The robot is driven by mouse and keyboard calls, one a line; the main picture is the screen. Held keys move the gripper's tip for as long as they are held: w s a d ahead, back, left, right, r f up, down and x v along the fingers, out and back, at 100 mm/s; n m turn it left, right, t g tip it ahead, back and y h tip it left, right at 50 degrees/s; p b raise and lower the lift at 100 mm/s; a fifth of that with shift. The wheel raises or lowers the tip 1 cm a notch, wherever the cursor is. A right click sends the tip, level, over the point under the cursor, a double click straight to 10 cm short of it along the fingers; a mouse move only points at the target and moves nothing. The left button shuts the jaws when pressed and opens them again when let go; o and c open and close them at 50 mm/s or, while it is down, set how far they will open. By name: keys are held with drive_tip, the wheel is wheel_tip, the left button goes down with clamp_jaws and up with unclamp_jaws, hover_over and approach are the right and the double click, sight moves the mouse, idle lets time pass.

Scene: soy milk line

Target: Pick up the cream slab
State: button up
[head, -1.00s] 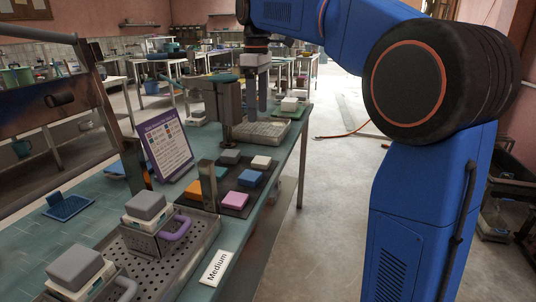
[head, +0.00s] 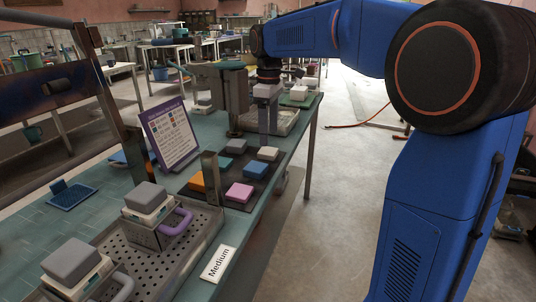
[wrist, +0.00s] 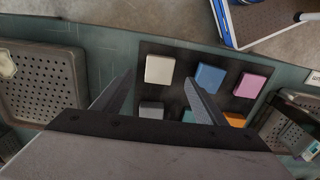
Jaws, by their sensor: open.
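The cream slab (head: 268,153) lies on the dark mat (head: 264,181), at its far right corner in the head view. My gripper (head: 267,128) is open and empty, pointing down above the far end of the mat. In the wrist view my gripper's two fingers (wrist: 158,79) are spread wide. I cannot tell the exact height of the fingertips over the slab.
Blue (head: 256,170), pink (head: 240,193), orange (head: 197,182) and grey (head: 236,146) slabs share the mat close by. A perforated tray (head: 285,121) lies beyond it. A metal post (head: 210,178) and a purple-framed sign (head: 170,138) stand to the left.

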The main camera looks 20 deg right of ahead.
sight(268, 150)
drive_tip(key=shift+w+a+f, duration=0.1)
drive_tip(key=shift+a+f, duration=0.05)
drive_tip(key=shift+f, duration=2.75)
drive_tip(key=c, duration=1.1)
